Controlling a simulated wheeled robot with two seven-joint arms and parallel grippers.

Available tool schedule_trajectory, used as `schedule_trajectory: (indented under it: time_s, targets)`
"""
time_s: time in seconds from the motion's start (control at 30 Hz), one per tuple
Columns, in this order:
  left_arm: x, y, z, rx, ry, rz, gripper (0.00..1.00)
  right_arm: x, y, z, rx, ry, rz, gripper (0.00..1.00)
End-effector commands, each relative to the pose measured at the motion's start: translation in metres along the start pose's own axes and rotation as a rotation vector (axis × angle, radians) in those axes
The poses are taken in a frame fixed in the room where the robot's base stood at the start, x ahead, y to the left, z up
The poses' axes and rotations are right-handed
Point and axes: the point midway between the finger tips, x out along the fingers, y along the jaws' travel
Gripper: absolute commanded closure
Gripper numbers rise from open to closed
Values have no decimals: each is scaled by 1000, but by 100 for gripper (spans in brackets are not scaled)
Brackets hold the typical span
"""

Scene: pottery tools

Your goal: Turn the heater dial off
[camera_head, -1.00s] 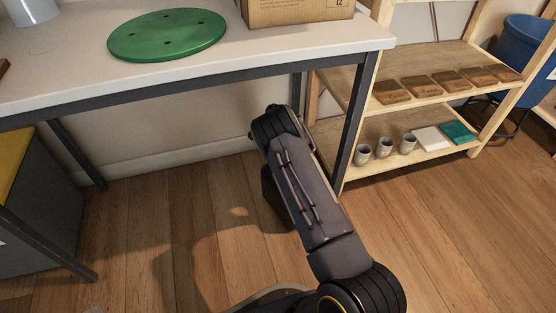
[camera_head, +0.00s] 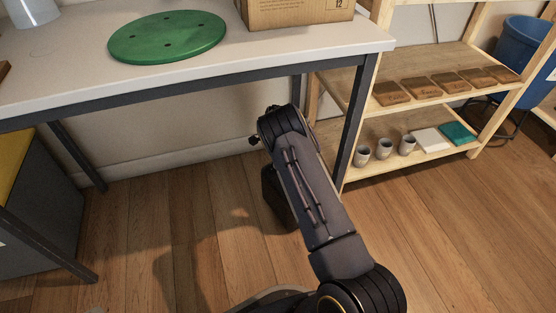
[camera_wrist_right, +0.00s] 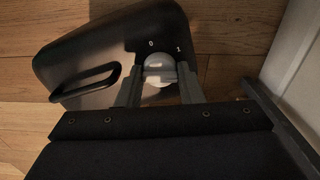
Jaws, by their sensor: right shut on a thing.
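The heater (camera_wrist_right: 110,55) is a dark box with a slot-shaped handle, standing on the wooden floor in the right wrist view. Its pale round dial (camera_wrist_right: 158,64) sits near the marks 0 and 1. My right gripper (camera_wrist_right: 160,78) has one finger on each side of the dial and is shut on it. The fingers partly cover the dial, so its exact setting is hard to read. In the head view, part of a dark box, likely the heater (camera_head: 272,190), shows behind my right arm. The right fingertips are hidden there. My left gripper is in neither view.
A white table (camera_head: 75,75) with a green disc (camera_head: 167,36) and a cardboard box (camera_head: 295,10) stands above and behind. A wooden shelf (camera_head: 350,88) with cups and tiles is at right. A pale wall panel (camera_wrist_right: 298,60) is close beside the heater.

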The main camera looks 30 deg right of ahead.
Motion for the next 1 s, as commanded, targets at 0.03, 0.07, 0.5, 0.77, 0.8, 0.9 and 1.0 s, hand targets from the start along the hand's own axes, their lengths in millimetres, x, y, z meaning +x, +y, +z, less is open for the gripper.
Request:
schedule_trajectory:
  time_s: [0.03,0.07,0.5,0.77,0.8,0.9,1.0]
  targets:
    - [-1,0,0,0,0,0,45,-1,0,0,-39,-2,-1,89]
    - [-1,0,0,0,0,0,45,-1,0,0,-67,-1,-1,89]
    - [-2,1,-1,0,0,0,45,0,0,0,-486,-2,-1,89]
    - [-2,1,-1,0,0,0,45,-1,0,0,-733,0,-2,89]
    - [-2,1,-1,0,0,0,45,-1,0,0,-770,-1,-2,89]
    - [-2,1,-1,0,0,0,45,0,0,0,-866,-1,-2,89]
    - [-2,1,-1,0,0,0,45,0,0,0,-961,-1,-2,89]
